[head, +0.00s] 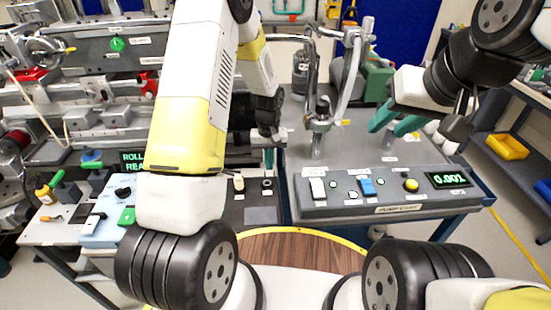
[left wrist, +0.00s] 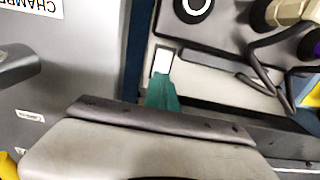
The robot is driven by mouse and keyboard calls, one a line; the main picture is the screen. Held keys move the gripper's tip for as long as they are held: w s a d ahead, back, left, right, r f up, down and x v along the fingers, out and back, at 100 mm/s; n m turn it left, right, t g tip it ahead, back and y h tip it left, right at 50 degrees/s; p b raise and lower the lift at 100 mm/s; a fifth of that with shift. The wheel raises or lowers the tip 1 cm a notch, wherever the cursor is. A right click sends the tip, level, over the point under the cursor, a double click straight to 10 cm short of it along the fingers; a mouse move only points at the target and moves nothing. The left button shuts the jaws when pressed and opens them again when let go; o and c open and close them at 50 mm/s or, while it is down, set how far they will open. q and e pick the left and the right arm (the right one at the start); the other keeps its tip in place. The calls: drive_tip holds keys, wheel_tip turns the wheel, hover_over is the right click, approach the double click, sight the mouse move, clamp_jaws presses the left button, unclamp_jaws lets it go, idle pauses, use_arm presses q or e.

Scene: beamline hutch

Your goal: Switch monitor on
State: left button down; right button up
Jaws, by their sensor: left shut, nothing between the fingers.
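My left gripper (left wrist: 163,82) shows teal fingertips held together with nothing between them in the left wrist view. They are right beside a small white rocker switch (left wrist: 162,60) and overlap its lower edge; I cannot tell whether they touch it. In the head view my left arm reaches forward over the gap between the two benches, and its fingertips are hard to make out. My right gripper (head: 384,129) is open and empty, above the right bench. No monitor is clearly identifiable. A lit green readout (head: 449,180) is on the right control panel (head: 402,209).
A left bench panel has a partly hidden green-text display (head: 132,160). A yellow bin (head: 507,147) sits at far right.

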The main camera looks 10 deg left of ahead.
use_arm(q)
drive_tip(key=shift+f, duration=1)
idle(0.5)
drive_tip(key=shift+r, duration=3.5)
drive_tip(key=shift+r, duration=0.1)
drive_tip(key=s+a+r+t, duration=0.1)
drive_tip(key=s+r, duration=0.2)
drive_tip(key=r, duration=0.4)
drive_tip(key=s+r+m+t+h, duration=0.1)
drive_tip(key=s+r, duration=0.2)
drive_tip(key=r, duration=0.3)
drive_tip(key=s+a+r+t, duration=0.1)
drive_tip(key=s+r, duration=0.2)
drive_tip(key=r, duration=0.4)
drive_tip(key=s+r+m+t, duration=0.1)
drive_tip(key=s+r, duration=0.3)
drive_tip(key=s, duration=0.3)
drive_tip(key=s+r+m+t+h, duration=0.1)
drive_tip(key=s+r, duration=0.3)
drive_tip(key=s, duration=0.4)
drive_tip(key=shift+a+t, duration=0.35)
drive_tip(key=shift+t, duration=0.25)
